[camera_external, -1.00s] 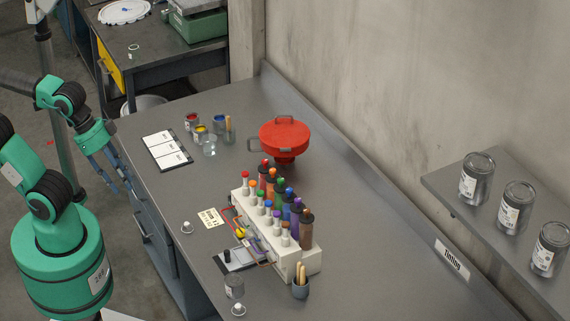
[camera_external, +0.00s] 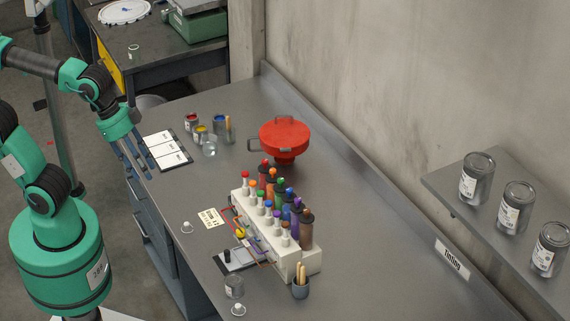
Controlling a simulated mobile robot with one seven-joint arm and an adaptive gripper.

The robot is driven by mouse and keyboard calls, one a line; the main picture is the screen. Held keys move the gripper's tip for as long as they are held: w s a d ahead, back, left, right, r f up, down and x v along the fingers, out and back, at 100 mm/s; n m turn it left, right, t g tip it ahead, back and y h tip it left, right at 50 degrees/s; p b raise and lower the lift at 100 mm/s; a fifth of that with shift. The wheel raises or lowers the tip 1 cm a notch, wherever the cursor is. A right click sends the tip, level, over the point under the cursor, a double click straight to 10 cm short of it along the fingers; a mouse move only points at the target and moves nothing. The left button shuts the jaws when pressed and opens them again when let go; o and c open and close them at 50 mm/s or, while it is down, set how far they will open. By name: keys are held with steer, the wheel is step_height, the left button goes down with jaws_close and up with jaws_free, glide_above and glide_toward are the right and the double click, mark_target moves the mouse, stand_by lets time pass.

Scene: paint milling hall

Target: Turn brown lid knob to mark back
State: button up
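A white dispenser rack (camera_external: 292,257) stands on the grey bench with a front row of small coloured-capped pieces and a back row of coloured canisters. The brown canister (camera_external: 306,235) is at its near right end, upright, with a dark brown lid (camera_external: 308,216) on top. A small brown-topped piece (camera_external: 285,227) stands in front of it. The marks and the way the knob points are too small to read. My gripper (camera_external: 138,172) points down at the bench's left edge, well to the left of the rack; its fingers look apart with nothing between them.
A red lidded pot (camera_external: 284,137) stands behind the rack. Paint tins (camera_external: 192,122), a glass jar (camera_external: 209,146) and a white card panel (camera_external: 166,149) are near my gripper. A cup of sticks (camera_external: 300,289) stands by the rack's near end. Bench between panel and rack is mostly clear.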

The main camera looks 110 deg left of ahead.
steer(key=w+a+r+m+g+p, duration=0.1)
steer(key=w+a+r+m+p, duration=0.1)
steer(key=w, duration=0.4)
steer(key=w+a+r+m+p, duration=0.2)
steer(key=w, duration=0.5)
steer(key=m+g+p, duration=0.4)
steer(key=m+p, duration=0.7)
glide_above(307, 209)
step_height(307, 209, down, 14)
steer(key=shift+r, duration=0.1)
step_height(307, 209, down, 14)
steer(key=shift+r+p, duration=0.1)
steer(key=shift+p, duration=0.6)
jaws_close()
